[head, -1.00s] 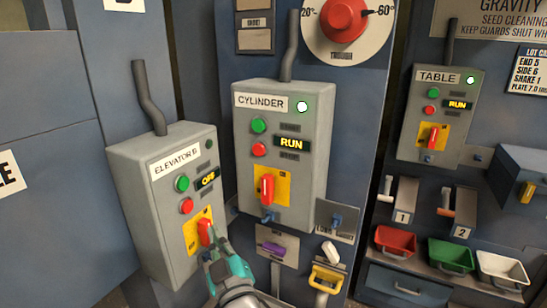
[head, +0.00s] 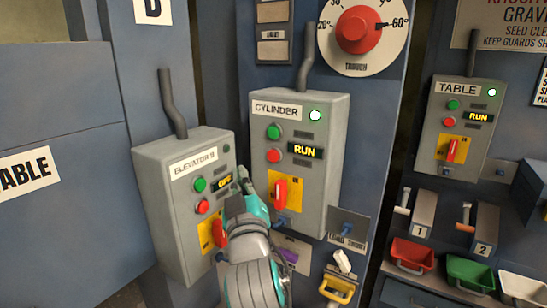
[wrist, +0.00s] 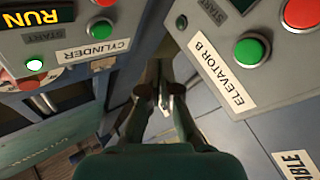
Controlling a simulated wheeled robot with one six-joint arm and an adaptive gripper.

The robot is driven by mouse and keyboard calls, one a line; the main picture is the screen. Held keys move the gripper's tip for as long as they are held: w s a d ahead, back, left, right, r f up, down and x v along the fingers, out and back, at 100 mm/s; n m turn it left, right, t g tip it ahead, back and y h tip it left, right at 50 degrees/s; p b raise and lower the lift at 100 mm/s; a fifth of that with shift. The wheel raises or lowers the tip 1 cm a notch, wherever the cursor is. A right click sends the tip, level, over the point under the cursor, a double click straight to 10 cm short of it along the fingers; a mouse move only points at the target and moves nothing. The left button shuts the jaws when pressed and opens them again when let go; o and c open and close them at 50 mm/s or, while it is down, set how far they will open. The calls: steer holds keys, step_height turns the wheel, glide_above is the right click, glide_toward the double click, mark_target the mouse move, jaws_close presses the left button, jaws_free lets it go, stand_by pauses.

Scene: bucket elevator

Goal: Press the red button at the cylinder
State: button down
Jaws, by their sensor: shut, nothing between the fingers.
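The grey CYLINDER box (head: 318,140) carries a green button (head: 274,132) with its red button (head: 274,156) just below. Its display (head: 305,151) reads RUN and its lamp (head: 315,115) is lit. In the wrist view the red button (wrist: 104,2) is cut by the top edge, above the green one (wrist: 103,30). My gripper (head: 243,175) is shut and empty. It points up in front of the gap between the CYLINDER and ELEVATOR B boxes, left of and lower than the red button. No contact with the button shows.
The ELEVATOR B box (head: 170,225) stands close on the left, with its own red button (head: 203,207); my gripper partly covers its right side. A red rotary handle (head: 281,193) sticks out below the CYLINDER buttons. The TABLE box (head: 458,125) is farther right.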

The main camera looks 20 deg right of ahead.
steer(key=shift+d, duration=0.1)
steer(key=shift+w+d, duration=0.85)
steer(key=shift+d, duration=0.3)
steer(key=shift+w+d, duration=0.85)
steer(key=shift+d, duration=0.35)
steer(key=shift+w+d, duration=0.85)
steer(key=shift+d, duration=0.3)
steer(key=shift+w+d, duration=0.15)
steer(key=shift+w+d, duration=0.1)
steer(key=shift+d, duration=0.05)
steer(key=shift+w+d, duration=0.3)
steer(key=shift+d, duration=0.1)
steer(key=shift+s+a, duration=0.55)
steer(key=shift+a, duration=0.15)
steer(key=shift+s+a, duration=0.75)
steer(key=shift+a, duration=0.3)
steer(key=shift+s+a, duration=0.7)
steer(key=shift+a, duration=0.3)
